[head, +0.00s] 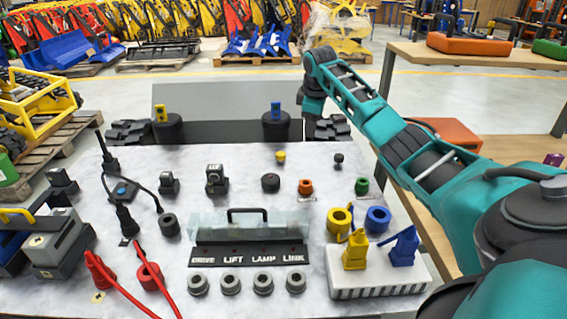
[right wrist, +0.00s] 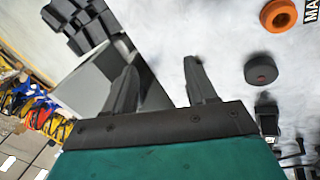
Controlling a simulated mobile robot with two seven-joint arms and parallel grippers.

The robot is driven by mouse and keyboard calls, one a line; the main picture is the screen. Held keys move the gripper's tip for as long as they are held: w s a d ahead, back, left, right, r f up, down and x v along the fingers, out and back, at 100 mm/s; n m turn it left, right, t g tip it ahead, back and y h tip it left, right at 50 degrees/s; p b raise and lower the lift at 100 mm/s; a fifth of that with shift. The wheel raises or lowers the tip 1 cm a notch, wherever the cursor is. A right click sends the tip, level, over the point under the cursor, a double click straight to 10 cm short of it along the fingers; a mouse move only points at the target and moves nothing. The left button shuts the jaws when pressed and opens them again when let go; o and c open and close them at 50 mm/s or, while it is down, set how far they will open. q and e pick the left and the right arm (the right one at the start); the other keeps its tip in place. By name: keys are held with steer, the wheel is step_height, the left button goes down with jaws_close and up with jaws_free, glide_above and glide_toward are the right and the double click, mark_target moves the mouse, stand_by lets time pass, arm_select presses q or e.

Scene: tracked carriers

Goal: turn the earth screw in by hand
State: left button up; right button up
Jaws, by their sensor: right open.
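No label marks the earth screw, so I cannot tell which knob it is. Candidates on the pale table top (head: 120,270) are a small yellow knob (head: 280,157), a small dark knob (head: 338,160), a green knob (head: 361,186) and an orange knob (head: 305,187). A black round knob (head: 270,182) stands left of the orange one. My right gripper (head: 312,106) is at the table's far edge, apart from all of them. In the right wrist view its fingers (right wrist: 160,64) are apart with nothing between them. My left gripper is not in view.
A grey tracked carrier (head: 225,97) stands behind the table. A clear cover with a black handle (head: 247,211) is mid-table. Yellow and blue padlock-like pieces (head: 355,250) (head: 402,247) stand on a white block (head: 376,288). Red cables (head: 120,285) lie front left.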

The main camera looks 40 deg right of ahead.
mark_target(281, 153)
steer(key=w+a+r+m+t+y+b, duration=0.1)
steer(key=a+r+m+y, duration=0.15)
steer(key=a+y, duration=0.2)
steer(key=b+x, duration=0.1)
steer(key=x, duration=0.3)
steer(key=b+x, duration=0.1)
steer(key=x, duration=0.3)
steer(key=b+x, duration=0.1)
steer(key=x, duration=0.2)
steer(key=shift+w+d+f, duration=0.2)
steer(key=shift+d+f, duration=0.1)
steer(key=shift+f, duration=0.1)
steer(key=shift+w+f+b, duration=0.25)
steer(key=shift+f+b, duration=0.25)
steer(key=shift+f, duration=0.1)
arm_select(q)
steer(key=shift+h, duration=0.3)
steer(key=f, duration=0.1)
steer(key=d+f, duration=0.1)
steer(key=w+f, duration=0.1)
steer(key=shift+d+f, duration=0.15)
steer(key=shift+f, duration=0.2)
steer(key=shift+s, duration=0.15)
